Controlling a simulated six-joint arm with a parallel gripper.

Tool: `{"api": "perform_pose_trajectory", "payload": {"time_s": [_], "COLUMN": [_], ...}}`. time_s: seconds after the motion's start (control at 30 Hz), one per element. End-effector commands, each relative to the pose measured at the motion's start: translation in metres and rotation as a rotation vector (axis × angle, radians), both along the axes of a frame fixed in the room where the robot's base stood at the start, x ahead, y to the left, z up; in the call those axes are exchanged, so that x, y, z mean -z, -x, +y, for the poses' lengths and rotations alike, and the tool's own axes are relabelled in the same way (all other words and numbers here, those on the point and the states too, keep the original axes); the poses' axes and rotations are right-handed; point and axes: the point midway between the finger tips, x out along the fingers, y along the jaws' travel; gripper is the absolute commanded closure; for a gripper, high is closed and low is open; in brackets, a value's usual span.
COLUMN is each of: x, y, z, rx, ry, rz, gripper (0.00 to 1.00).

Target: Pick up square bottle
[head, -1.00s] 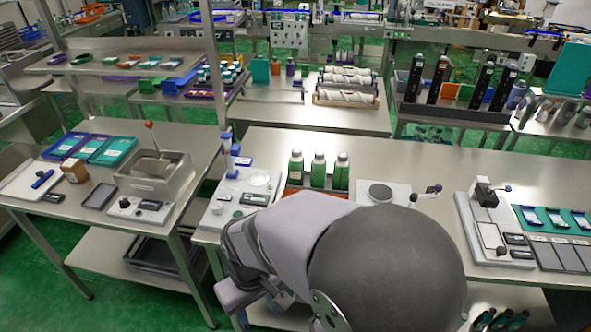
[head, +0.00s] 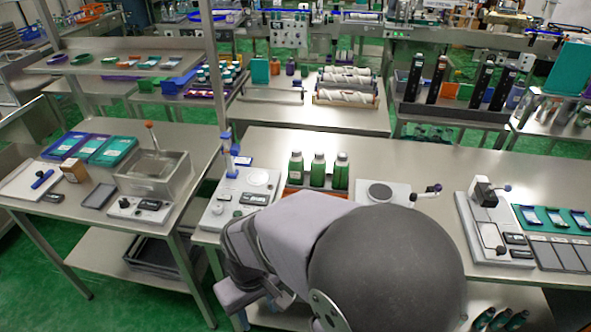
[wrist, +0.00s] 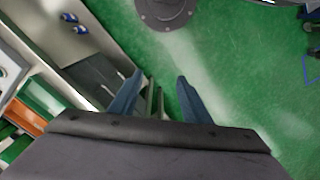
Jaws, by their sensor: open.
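Three green bottles with pale caps stand upright in a row at the front bench, a left one (head: 296,168), a middle one (head: 318,170) and a right one (head: 341,171). I cannot tell from their shape which is square. They stand in an orange-red tray (head: 290,188), partly hidden by my arm. My gripper (wrist: 159,80) is open in the wrist view, its two blue fingers apart with nothing held between them. It points down past the bench towards the green floor. No bottle shows clearly in the wrist view.
A white fixture with a blue-topped post (head: 228,190) stands left of the bottles. A plate with a dark round disc (head: 380,192) stands to their right. More dark bottles (head: 508,320) lie on a lower shelf. The bench behind the bottles is clear.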

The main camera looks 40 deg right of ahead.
Motion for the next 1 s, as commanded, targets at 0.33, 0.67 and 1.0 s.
{"api": "perform_pose_trajectory", "payload": {"time_s": [0.33, 0.67, 1.0], "x": [0.000, 0.018, 0.051], "y": [0.000, -0.049, -0.245], "z": [0.000, -0.013, -0.120], "rx": [0.000, 0.047, 0.244], "ry": [0.000, 0.002, 0.085], "rz": [0.000, -0.120, -0.682], "gripper": [0.49, 0.49, 0.49]}}
